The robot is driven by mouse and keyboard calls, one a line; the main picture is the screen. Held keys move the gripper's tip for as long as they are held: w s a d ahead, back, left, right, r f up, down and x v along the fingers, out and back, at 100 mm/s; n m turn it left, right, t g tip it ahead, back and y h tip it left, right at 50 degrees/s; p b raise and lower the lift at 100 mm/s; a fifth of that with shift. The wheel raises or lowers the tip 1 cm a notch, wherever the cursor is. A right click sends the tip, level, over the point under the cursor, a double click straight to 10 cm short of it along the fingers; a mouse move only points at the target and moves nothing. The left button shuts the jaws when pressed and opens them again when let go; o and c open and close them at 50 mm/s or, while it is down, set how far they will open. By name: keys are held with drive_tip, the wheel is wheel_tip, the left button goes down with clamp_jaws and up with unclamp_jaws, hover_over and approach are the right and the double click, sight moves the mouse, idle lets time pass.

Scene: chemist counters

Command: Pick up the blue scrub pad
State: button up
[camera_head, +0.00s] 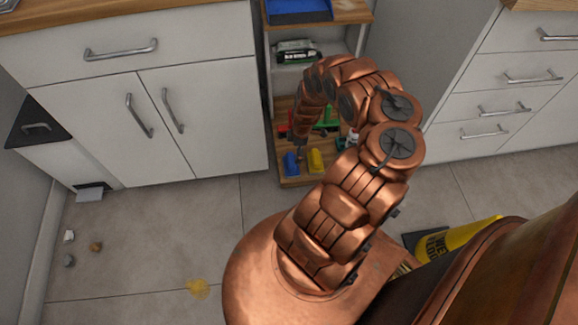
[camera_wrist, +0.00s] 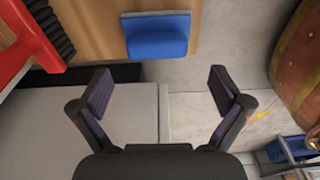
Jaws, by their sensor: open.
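The blue scrub pad (camera_head: 291,163) lies on the front part of the low wooden shelf (camera_head: 290,182), left of a yellow pad (camera_head: 316,161). In the wrist view the blue scrub pad (camera_wrist: 157,38) shows near the top centre, by the edge of the wooden board (camera_wrist: 95,25). My gripper (camera_wrist: 160,85) is open and empty. Its two fingers are spread wide, and the pad is beyond the fingertips, between their lines, apart from them. In the head view my arm hides part of the shelf, and the fingers are too small to make out clearly.
Red and green items (camera_head: 326,122) stand behind the pads. A red brush with dark bristles (camera_wrist: 28,45) is close at the wrist view's left. White cabinets (camera_head: 195,110) flank the shelf. A yellow sign (camera_head: 460,238) and a yellow spill (camera_head: 198,288) are on the floor.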

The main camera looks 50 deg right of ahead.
sight(291, 159)
drive_tip(key=shift+w+a+f, duration=0.25)
drive_tip(key=shift+w+f, duration=0.1)
drive_tip(key=shift+f, duration=0.2)
drive_tip(key=shift+w+f+b, duration=0.1)
drive_tip(key=shift+f+b, duration=0.85)
drive_tip(key=shift+f, duration=0.2)
drive_tip(key=f+b, duration=0.2)
drive_tip(key=f, duration=0.1)
drive_tip(key=f+b, duration=0.1)
drive_tip(key=f, duration=0.1)
drive_tip(key=shift+w+a+b, duration=0.25)
drive_tip(key=shift+a+b, duration=0.1)
drive_tip(key=shift+b, duration=0.05)
drive_tip(key=shift+r, duration=0.1)
drive_tip(key=c, duration=1)
wheel_tip(291, 159, up, 10)
drive_tip(key=p, duration=0.7)
